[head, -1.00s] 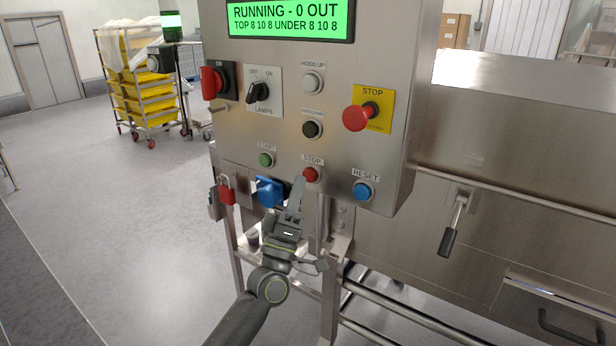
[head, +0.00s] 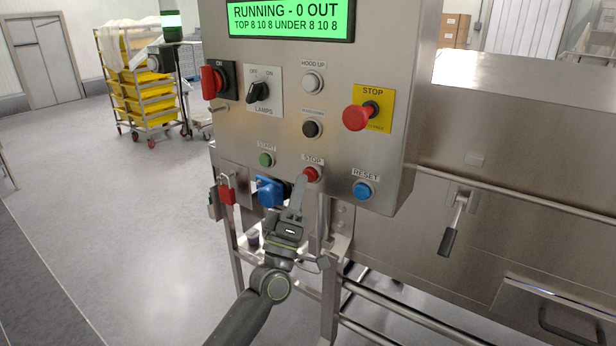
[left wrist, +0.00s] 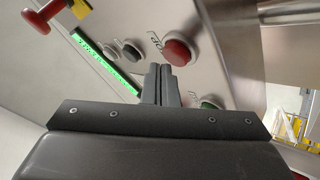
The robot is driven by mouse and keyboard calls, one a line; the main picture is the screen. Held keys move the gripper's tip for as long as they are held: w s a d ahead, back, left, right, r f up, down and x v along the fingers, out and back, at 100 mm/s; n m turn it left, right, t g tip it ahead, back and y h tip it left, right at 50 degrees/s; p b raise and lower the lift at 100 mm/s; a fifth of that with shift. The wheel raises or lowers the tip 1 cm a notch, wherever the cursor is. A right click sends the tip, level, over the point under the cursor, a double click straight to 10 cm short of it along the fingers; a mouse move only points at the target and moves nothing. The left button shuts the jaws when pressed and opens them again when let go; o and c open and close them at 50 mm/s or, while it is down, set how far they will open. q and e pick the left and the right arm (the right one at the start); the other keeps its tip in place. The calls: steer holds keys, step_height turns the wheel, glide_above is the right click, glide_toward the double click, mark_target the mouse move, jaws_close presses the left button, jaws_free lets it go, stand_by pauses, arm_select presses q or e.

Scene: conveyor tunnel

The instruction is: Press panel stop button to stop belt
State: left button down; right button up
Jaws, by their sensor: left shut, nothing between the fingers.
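The steel control panel (head: 225,130) carries a small red STOP button (head: 312,174) on its lower row, between the green START button (head: 266,160) and the blue RESET button (head: 364,190). The green display (head: 292,18) reads "RUNNING - 0 OUT". My left gripper (head: 302,178) is shut and empty, its tips just beside the red STOP button in the head view. The left wrist view shows the closed fingertips (left wrist: 161,70) close to the red button (left wrist: 178,51); whether they touch it I cannot tell. My right gripper is not in view.
A large red mushroom STOP button on a yellow plate (head: 358,116) sits higher right. A red padlock (head: 226,190) and a blue socket (head: 268,191) are at the panel's lower left. A steel rail and lever handle (head: 450,240) lie right. Open floor is left.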

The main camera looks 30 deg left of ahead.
arm_select(q)
steer(key=shift+w, duration=0.65)
stand_by(0.8)
steer(key=shift+s, duration=0.95)
steer(key=shift+s, duration=0.1)
steer(key=shift+s+a+p, duration=0.2)
steer(key=shift+s+p, duration=0.7)
steer(key=shift+s, duration=1.5)
